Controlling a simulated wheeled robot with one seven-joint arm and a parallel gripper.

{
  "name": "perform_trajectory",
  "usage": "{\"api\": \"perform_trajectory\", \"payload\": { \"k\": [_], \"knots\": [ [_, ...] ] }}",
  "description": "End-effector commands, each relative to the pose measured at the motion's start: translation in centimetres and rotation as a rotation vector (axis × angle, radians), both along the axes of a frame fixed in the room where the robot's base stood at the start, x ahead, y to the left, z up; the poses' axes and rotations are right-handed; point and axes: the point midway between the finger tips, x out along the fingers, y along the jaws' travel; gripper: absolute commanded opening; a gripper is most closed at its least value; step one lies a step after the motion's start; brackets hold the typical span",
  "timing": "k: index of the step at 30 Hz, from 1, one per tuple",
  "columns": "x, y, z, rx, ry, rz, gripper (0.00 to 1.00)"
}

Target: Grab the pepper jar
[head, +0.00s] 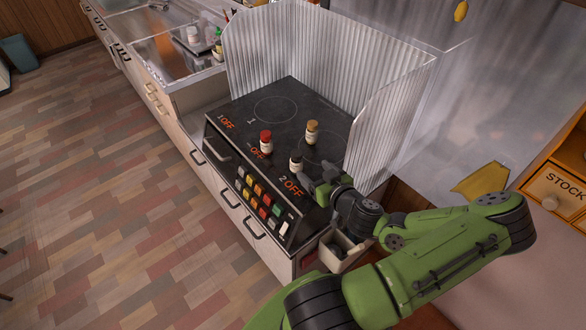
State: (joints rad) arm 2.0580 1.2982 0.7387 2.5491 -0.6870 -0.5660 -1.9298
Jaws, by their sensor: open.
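Three small jars stand upright on the black cooktop. One has a black cap and pale label (296,163), one a red cap (266,144), and one a tan cap (312,134). The labels are too small to read, so I cannot tell for certain which is the pepper jar; the black-capped one may be it. My gripper (312,181) is open, just right of and in front of the black-capped jar, low near the cooktop. No jar is seen held. The fingertips are small and partly blurred together.
A corrugated metal screen (295,45) walls the back and right side of the cooktop (245,115). Coloured buttons (262,195) line its front panel. A small bin (340,250) hangs below my wrist. A sink counter (165,45) lies at upper left.

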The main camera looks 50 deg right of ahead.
Motion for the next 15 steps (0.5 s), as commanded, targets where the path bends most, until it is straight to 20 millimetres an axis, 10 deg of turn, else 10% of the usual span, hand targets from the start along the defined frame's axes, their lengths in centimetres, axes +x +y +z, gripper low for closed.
{"api": "perform_trajectory", "payload": {
  "k": [15],
  "knots": [
    [6.2, -1.8, -1.8, 0.0, -0.001, 0.005, 0.73]
  ]
}}
